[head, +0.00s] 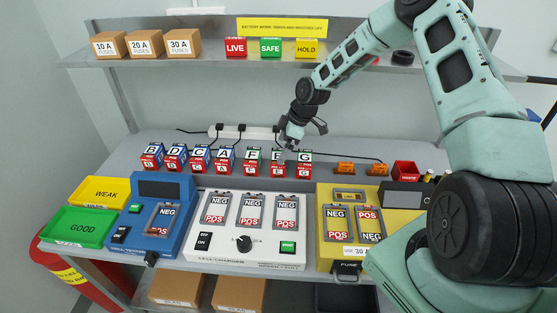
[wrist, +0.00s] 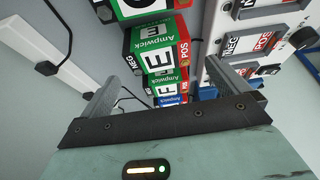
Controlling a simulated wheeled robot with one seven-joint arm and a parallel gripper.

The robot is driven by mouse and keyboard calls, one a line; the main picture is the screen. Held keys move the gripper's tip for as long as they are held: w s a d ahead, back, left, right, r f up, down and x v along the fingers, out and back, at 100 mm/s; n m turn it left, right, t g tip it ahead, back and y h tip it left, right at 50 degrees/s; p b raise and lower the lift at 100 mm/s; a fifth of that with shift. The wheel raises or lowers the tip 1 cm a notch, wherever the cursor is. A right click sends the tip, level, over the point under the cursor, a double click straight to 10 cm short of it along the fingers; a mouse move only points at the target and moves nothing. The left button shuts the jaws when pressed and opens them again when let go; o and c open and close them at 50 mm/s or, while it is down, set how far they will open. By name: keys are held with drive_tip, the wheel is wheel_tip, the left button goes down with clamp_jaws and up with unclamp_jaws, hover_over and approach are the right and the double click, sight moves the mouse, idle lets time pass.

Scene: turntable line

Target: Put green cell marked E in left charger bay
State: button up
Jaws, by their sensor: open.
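The green cell marked E (head: 278,162) stands upright in the back row of cells, between the cell marked F (head: 252,161) and the cell marked G (head: 304,164). My gripper (head: 291,141) is above and just behind E in the head view, open and empty. In the wrist view its two fingers (wrist: 167,72) are spread apart, with a green lettered cell (wrist: 165,58) seen between and beyond them. The left charger bay (head: 215,208) is on the white charger (head: 195,240) and shows NEG at top and POS at bottom.
Neighbouring cells stand close on both sides of E. A white power strip (head: 240,131) with cables runs behind the row. The blue tester (head: 150,220) is left of the charger, the yellow fuse unit (head: 350,200) right. A shelf (head: 210,57) hangs above.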

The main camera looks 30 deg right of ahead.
sight(278, 156)
drive_tip(key=shift+d+p+x, duration=0.15)
drive_tip(key=shift+p+x, duration=0.6)
drive_tip(key=shift+x, duration=0.7)
drive_tip(key=shift+d+p+x, duration=0.2)
drive_tip(key=shift+p+x, duration=0.5)
drive_tip(key=shift+x, duration=0.75)
drive_tip(key=shift+s+f, duration=0.15)
drive_tip(key=c, duration=1.3)
